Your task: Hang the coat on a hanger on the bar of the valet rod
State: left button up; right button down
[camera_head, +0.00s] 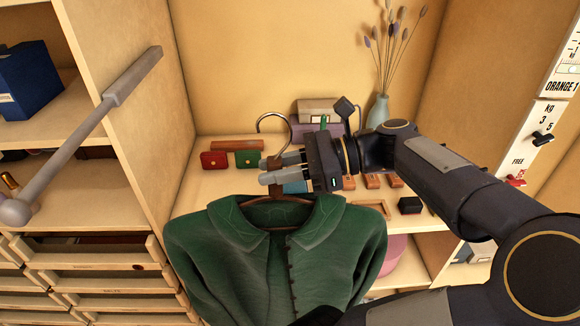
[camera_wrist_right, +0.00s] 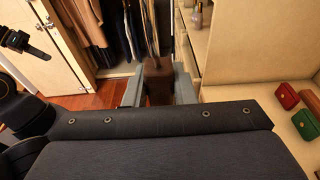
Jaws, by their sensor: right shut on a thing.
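The green coat (camera_head: 290,255) hangs on a hanger (camera_head: 273,130) with a metal hook and a brown wooden neck. My right gripper (camera_head: 270,172) is shut on the hanger just below the hook, and the coat hangs under it in front of the shelf. The right wrist view shows the brown hanger neck (camera_wrist_right: 158,82) between the two grey fingers. The grey valet rod (camera_head: 85,135) sticks out from the wooden side panel at the left, with a round knob at its near end. The hook is to the right of the rod and apart from it.
A shelf (camera_head: 200,190) behind the coat holds red and green small boxes (camera_head: 215,160), a vase (camera_head: 377,110) with dried stems and small wooden items. Drawers (camera_head: 95,280) stand below the rod. A blue box (camera_head: 27,80) sits at upper left. Space between rod and hook is clear.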

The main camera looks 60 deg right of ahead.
jog(key=r+b+x, duration=0.2)
jog(key=x, duration=1.5)
jog(key=w+r+b+x, duration=0.1)
jog(key=r+b+x, duration=0.1)
jog(key=x, duration=1.5)
jog(key=shift+a+r+b, duration=0.25)
jog(key=shift+r+b, duration=0.05)
jog(key=shift+b, duration=0.1)
dwell(1.0)
jog(key=shift+s+f, duration=0.15)
jog(key=shift+f, duration=0.15)
dwell(0.6)
